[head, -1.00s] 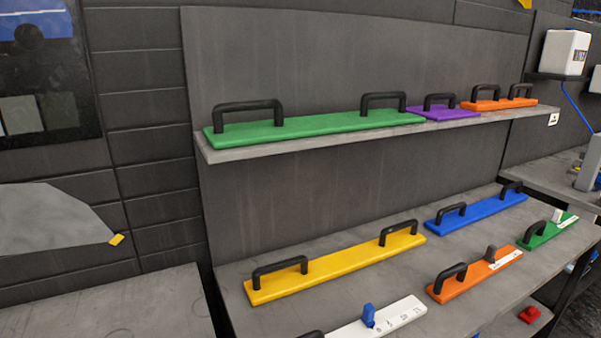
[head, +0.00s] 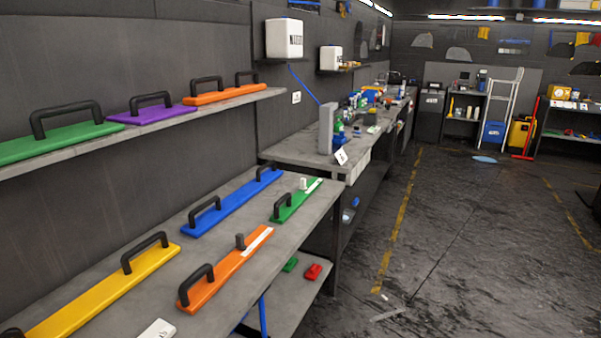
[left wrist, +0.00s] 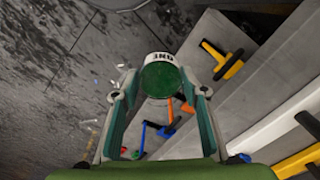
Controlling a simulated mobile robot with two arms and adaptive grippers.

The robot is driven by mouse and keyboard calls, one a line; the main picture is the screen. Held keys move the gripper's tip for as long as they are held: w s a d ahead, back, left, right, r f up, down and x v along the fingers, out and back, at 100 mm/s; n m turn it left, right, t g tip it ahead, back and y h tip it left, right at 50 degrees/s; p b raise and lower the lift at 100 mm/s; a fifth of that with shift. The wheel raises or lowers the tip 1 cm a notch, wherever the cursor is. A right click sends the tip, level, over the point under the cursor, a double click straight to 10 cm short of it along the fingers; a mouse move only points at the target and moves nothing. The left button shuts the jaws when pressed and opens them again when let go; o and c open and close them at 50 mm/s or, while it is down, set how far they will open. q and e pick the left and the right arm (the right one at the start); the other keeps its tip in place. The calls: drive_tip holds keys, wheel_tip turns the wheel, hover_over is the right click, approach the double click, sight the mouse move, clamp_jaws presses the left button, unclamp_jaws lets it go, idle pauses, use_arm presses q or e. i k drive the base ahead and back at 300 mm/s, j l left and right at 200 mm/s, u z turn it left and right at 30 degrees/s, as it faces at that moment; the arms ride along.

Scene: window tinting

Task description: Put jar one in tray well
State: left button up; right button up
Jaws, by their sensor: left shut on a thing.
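In the left wrist view, my left gripper (left wrist: 160,92) is shut on a jar (left wrist: 161,76) with a green round end facing the camera and a white band. The band carries dark letters that read "ONE" upside down, so this is jar one. The jar sits between the two fingertips, with the floor and benches far behind it. Neither gripper shows in the head view, and my right gripper is in no view. I cannot make out a tray well in any view.
A near bench (head: 152,283) holds long yellow, blue, orange and green handled tools. A shelf (head: 160,122) above holds more. A farther bench (head: 290,150) carries a grey upright block (head: 326,130) and many small items. Open dark floor (head: 470,240) lies to the right.

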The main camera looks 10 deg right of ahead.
sight(337, 141)
drive_tip(key=i+l+z, duration=0.2)
drive_tip(key=z, duration=0.2)
drive_tip(key=i+l+z, duration=0.15)
drive_tip(key=z, duration=0.2)
drive_tip(key=i+z, duration=0.4)
drive_tip(key=i, duration=4.15)
drive_tip(key=i+l+u, duration=0.1)
drive_tip(key=i, duration=0.8)
drive_tip(key=i+u, duration=0.4)
drive_tip(key=i+l+u, duration=0.15)
drive_tip(key=u, duration=0.25)
drive_tip(key=i+l+u, duration=0.4)
drive_tip(key=j, duration=0.1)
